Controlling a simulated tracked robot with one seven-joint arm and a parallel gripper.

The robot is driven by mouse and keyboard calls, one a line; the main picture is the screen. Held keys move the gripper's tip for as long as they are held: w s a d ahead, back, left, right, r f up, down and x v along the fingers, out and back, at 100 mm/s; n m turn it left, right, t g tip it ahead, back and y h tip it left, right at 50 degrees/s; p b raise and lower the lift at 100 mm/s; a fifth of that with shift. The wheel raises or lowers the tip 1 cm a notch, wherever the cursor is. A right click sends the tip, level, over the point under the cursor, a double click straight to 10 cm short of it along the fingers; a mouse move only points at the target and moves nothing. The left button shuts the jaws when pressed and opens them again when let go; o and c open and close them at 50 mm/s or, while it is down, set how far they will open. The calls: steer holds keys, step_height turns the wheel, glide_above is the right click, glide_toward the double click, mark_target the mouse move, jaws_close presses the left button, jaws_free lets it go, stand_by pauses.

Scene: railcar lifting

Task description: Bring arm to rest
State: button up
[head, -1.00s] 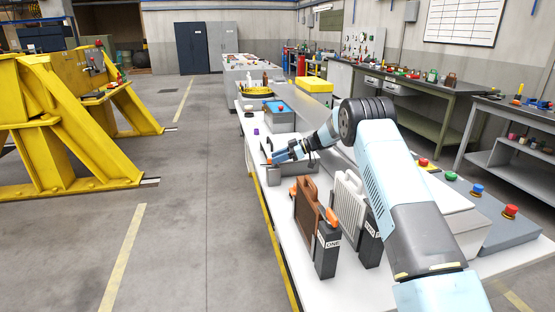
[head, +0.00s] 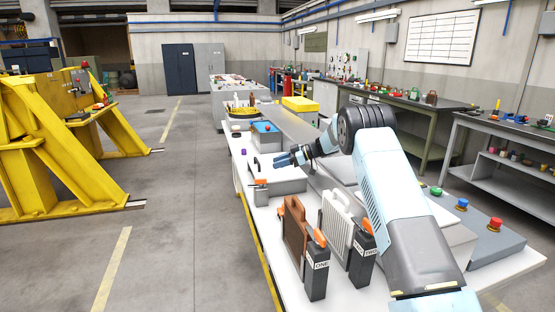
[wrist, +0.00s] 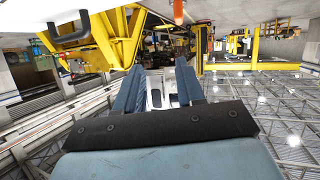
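My gripper (head: 286,158) is at the end of my light-blue arm, above the long white table (head: 265,240). It points left in the head view, over the far end of a low grey box (head: 284,187). In the wrist view my gripper (wrist: 158,88) has two blue-grey fingers standing apart, with no object visibly held between them. My arm is bent, with its dark ribbed joint raised above the table.
A brown case (head: 296,225) and a white ribbed case (head: 337,217) stand on the table near my arm, beside dark labelled holders. A button panel (head: 485,240) lies at right. A yellow frame (head: 60,150) stands left; floor between is clear.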

steer(key=d+r+m+t+h, duration=0.15)
steer(key=r+t, duration=0.25)
steer(key=r, duration=0.4)
steer(key=d+r+m+t, duration=0.2)
steer(key=d+r+t, duration=0.1)
steer(key=r, duration=0.5)
steer(key=d+r+m+t+h, duration=0.1)
steer(key=d+r+m+t, duration=0.2)
steer(key=r, duration=0.5)
steer(key=s+d+r+m+t+h, duration=0.55)
steer(key=s+d+r+h, duration=0.35)
steer(key=s+d+r, duration=0.3)
steer(key=s+d+f+m+g+h, duration=0.2)
steer(key=s+d+m, duration=0.1)
steer(key=s, duration=0.9)
steer(key=s+d+f+m+g+h, duration=0.2)
steer(key=s+d+f+g, duration=0.1)
steer(key=s, duration=0.9)
steer(key=s+a+f+g+y, duration=0.1)
steer(key=s+f, duration=0.5)
steer(key=s, duration=0.7)
steer(key=s+a+f+m+g, duration=0.1)
steer(key=s+f+g, duration=0.3)
steer(key=s, duration=0.8)
step_height(320, 180, down, 2)
steer(key=shift+s+a+f+g+y, duration=0.2)
steer(key=shift+s+a+g+y, duration=0.15)
steer(key=shift+a, duration=0.25)
steer(key=shift+o, duration=0.2)
